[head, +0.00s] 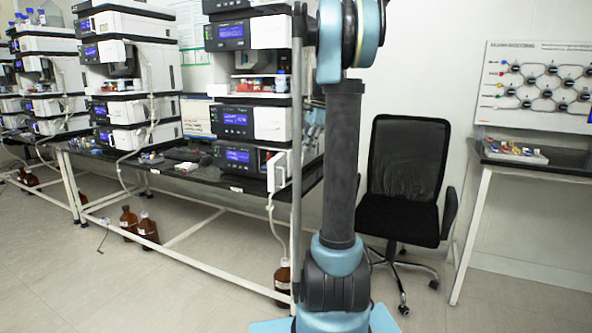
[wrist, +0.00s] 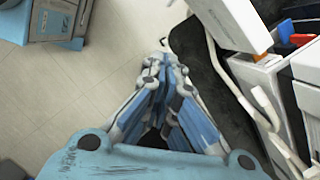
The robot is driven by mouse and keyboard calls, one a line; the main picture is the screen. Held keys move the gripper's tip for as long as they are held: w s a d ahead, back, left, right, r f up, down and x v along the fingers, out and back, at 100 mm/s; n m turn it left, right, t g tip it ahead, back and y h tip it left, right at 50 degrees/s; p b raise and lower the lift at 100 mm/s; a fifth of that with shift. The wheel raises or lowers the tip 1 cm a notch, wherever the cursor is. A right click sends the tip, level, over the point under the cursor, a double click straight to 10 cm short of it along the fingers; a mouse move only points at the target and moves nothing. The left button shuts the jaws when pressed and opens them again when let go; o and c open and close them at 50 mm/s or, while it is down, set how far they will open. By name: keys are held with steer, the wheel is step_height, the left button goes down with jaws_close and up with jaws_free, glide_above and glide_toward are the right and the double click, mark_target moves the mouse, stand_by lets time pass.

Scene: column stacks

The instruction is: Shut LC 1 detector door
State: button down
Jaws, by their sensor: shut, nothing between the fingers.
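My gripper (wrist: 166,62) is shut and empty in the wrist view, with its fingertips over the floor beside the dark bench edge. A white panel (wrist: 236,22) juts out to the upper right of the fingertips, apart from them. It looks like an open door, but I cannot tell which module it belongs to. In the head view, the nearest instrument stack (head: 246,120) stands left of my arm. A white panel (head: 276,172) sticks out at its lowest module (head: 236,155). No LC 1 label is readable. My arm hides part of the gripper area in the head view.
White tubing (wrist: 232,85) runs beside the stack near the fingers. An open compartment (wrist: 262,75) holds blue and orange items. More stacks (head: 130,75) stand along the black bench (head: 195,172). A black chair (head: 404,185) stands right of my arm. Brown bottles (head: 147,228) stand under the bench.

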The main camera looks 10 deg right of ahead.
steer(key=a+f, duration=0.6)
steer(key=f, duration=0.3)
steer(key=shift+s+a+f, duration=0.2)
steer(key=shift+s+f, duration=0.15)
steer(key=shift+s, duration=0.1)
steer(key=shift+d, duration=0.1)
